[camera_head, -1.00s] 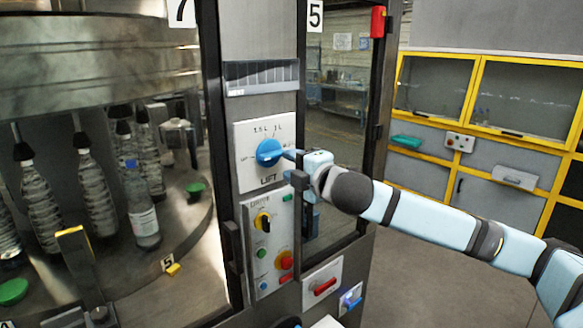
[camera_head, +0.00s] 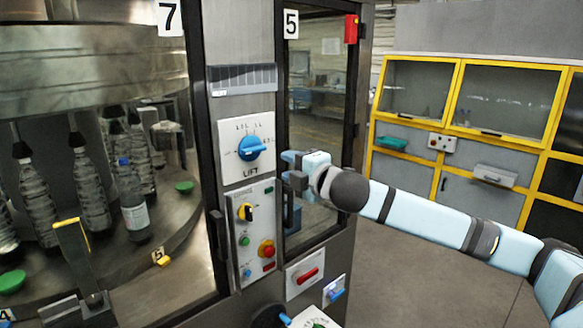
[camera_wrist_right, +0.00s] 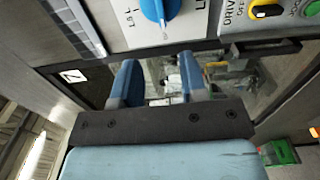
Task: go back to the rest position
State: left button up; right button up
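My right gripper (camera_head: 291,172) is in front of the machine's control column, to the right of and slightly below the blue LIFT knob (camera_head: 252,148). In the right wrist view its two blue fingers (camera_wrist_right: 158,78) stand apart with nothing between them, so it is open and empty. The knob also shows at the top of that view (camera_wrist_right: 160,10), beyond the fingertips and apart from them. The knob sits on a white LIFT plate (camera_head: 232,170). My right arm reaches in from the right edge. My left gripper is not in view.
Below the LIFT plate is a grey panel (camera_head: 248,261) with a black and yellow switch (camera_head: 246,212) and a red button (camera_head: 266,250). A dark door handle (camera_head: 287,210) is close by the gripper. Bottles (camera_head: 132,205) stand on the left carousel. Open floor (camera_head: 420,265) lies at right.

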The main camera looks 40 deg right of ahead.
dwell(0.3)
jog(key=s+a+f+m+g+y, duration=0.15)
jog(key=a+f, duration=0.25)
jog(key=f, duration=0.6)
jog(key=s+a+f+m+g, duration=0.1)
jog(key=s+a+f+m, duration=0.2)
jog(key=f, duration=0.6)
jog(key=s+a+f+m+g+y, duration=0.1)
jog(key=s+a+f+m, duration=0.2)
jog(key=f, duration=0.7)
jog(key=s+a+f+m+g, duration=0.2)
jog(key=s+a+f+m, duration=0.2)
jog(key=s+f, duration=0.7)
jog(key=s+a+f+m+g+h, duration=0.1)
jog(key=s+a+f+m, duration=0.4)
jog(key=s+f, duration=0.6)
jog(key=shift+f+g, duration=0.15)
jog(key=shift+g, duration=0.2)
jog(key=shift+m+h, duration=0.25)
jog(key=shift+c, duration=0.5)
